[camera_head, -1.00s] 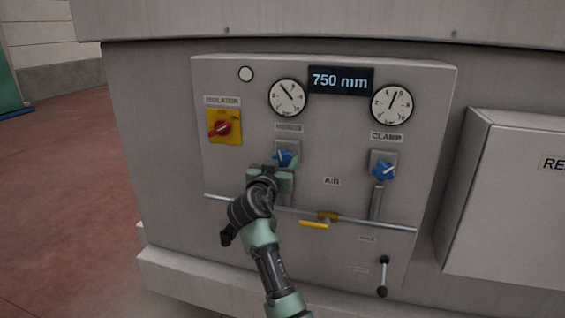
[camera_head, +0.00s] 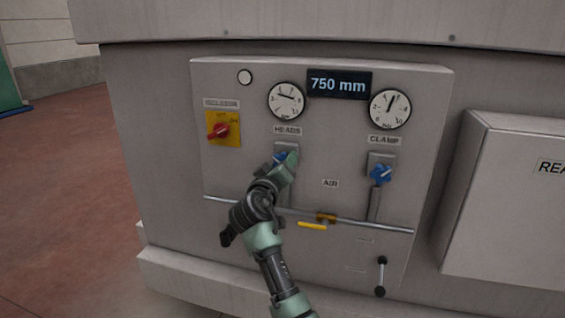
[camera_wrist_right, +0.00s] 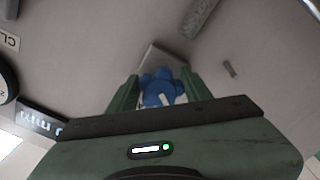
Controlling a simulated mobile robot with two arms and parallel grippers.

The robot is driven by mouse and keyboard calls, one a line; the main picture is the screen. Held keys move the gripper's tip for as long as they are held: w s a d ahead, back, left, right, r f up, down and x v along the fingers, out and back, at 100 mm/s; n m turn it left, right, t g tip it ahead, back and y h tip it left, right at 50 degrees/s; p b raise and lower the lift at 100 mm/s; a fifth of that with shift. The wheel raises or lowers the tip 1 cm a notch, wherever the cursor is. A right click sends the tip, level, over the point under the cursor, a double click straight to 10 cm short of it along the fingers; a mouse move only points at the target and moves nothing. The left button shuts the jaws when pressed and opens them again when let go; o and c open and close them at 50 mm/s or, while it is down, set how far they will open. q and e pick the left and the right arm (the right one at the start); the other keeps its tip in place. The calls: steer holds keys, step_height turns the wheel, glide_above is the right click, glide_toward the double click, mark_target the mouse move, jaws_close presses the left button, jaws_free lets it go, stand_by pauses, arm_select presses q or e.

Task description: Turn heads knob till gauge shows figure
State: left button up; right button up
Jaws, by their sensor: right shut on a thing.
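The blue heads knob (camera_head: 279,157) sits under the HEADS label, mostly hidden behind my right gripper (camera_head: 286,165). In the right wrist view the knob (camera_wrist_right: 160,88) lies between the two green fingers of my right gripper (camera_wrist_right: 160,92), which is shut on it. The heads gauge (camera_head: 286,101) is above the label; its needle lies near level, tilted a little. The display (camera_head: 339,84) reads 750 mm. My left gripper is not in view.
The clamp gauge (camera_head: 390,109) and blue clamp knob (camera_head: 381,174) are to the right. A red and yellow isolator switch (camera_head: 222,129) is to the left. A pipe with a yellow lever (camera_head: 312,225) runs below. A grey box (camera_head: 510,200) juts out at the right.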

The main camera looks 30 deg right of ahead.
steer(key=shift+n, duration=0.6)
steer(key=o, duration=1.4)
steer(key=shift+c, duration=0.2)
steer(key=shift+a, duration=0.1)
steer(key=b+v, duration=0.3)
steer(key=v, duration=0.4)
steer(key=shift+s+a, duration=0.2)
steer(key=shift+s, duration=0.05)
